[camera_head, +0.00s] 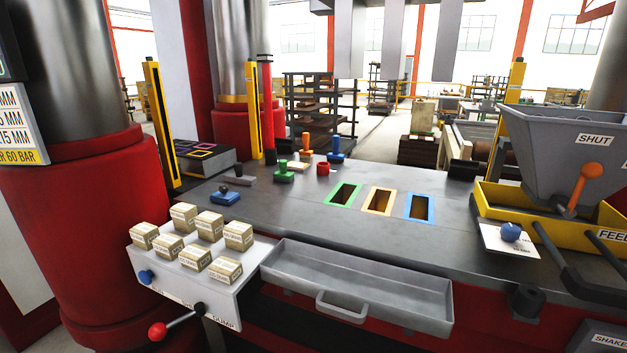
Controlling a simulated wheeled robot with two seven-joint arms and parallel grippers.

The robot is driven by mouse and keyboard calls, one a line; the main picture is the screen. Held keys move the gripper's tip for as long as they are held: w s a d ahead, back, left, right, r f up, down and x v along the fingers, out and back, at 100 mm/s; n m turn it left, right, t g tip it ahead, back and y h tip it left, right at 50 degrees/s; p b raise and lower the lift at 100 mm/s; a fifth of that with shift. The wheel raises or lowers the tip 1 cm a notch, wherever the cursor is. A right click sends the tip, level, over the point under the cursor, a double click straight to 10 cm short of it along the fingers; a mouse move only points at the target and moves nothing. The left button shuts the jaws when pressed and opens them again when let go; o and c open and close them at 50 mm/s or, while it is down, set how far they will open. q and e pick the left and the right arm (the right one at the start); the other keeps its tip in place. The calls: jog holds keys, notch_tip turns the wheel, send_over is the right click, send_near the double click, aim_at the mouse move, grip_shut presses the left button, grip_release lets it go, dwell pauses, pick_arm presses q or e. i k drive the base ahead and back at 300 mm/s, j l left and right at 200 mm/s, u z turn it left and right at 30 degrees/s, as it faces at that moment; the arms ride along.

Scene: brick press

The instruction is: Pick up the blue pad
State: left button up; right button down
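A flat blue pad (225,198) with a dark knob on top lies on the left part of the grey press table (300,215). A second blue piece (335,152) with an upright handle stands farther back, near the table's far edge. I cannot tell for sure which of the two is the task's blue pad. Nothing touches either one. Neither of my grippers shows in the head view.
Green (284,172), orange (305,151) and red (323,168) pieces stand near the back blue one. Several wrapped blocks (209,225), an empty tray (355,285) and a hopper (565,150) surround the table.

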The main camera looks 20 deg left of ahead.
aim_at(222, 196)
jog(key=u, duration=1.2)
jog(key=z, duration=1.45)
jog(key=u, duration=1.45)
